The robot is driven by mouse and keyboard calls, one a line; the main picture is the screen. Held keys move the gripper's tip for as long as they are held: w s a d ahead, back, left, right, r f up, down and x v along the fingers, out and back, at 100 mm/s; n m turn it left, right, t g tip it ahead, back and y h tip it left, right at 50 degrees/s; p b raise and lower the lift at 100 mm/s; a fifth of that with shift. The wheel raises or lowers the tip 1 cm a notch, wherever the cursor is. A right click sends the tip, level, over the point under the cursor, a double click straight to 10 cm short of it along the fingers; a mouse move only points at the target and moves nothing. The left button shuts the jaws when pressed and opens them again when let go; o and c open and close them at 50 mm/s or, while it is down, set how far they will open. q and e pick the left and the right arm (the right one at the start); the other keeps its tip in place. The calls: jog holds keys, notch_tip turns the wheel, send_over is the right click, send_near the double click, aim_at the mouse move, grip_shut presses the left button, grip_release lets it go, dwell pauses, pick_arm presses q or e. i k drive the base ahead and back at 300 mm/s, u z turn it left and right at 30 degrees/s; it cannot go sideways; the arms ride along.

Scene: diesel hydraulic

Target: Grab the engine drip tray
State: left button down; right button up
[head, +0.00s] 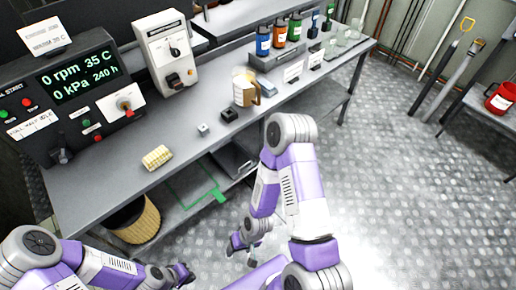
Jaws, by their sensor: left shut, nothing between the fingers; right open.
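A dark grey shallow tray (236,160), likely the engine drip tray, sits on the lower shelf under the bench, partly hidden by the bench top and my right arm. A green outlined rectangle (181,205) is marked on the shelf to its left. My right gripper (236,245) is open and empty, low in front of the shelf, below the tray in the picture and apart from it. My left gripper (187,274) is shut and empty near the bottom edge, further left.
A metal bench (190,143) overhangs the shelf; a beige mug (245,88), a yellow sponge-like block (157,157) and a control panel (85,90) stand on it. A round wicker-coloured bin (134,220) is below left. The floor (400,190) at right is clear.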

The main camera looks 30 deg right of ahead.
aim_at(231, 156)
jog(key=z, duration=1.05)
jog(key=k, duration=0.45)
jog(key=z, duration=0.45)
jog(key=i, duration=1.15)
jog(key=u, duration=1.5)
jog(key=i, duration=0.35)
jog(key=u, duration=0.3)
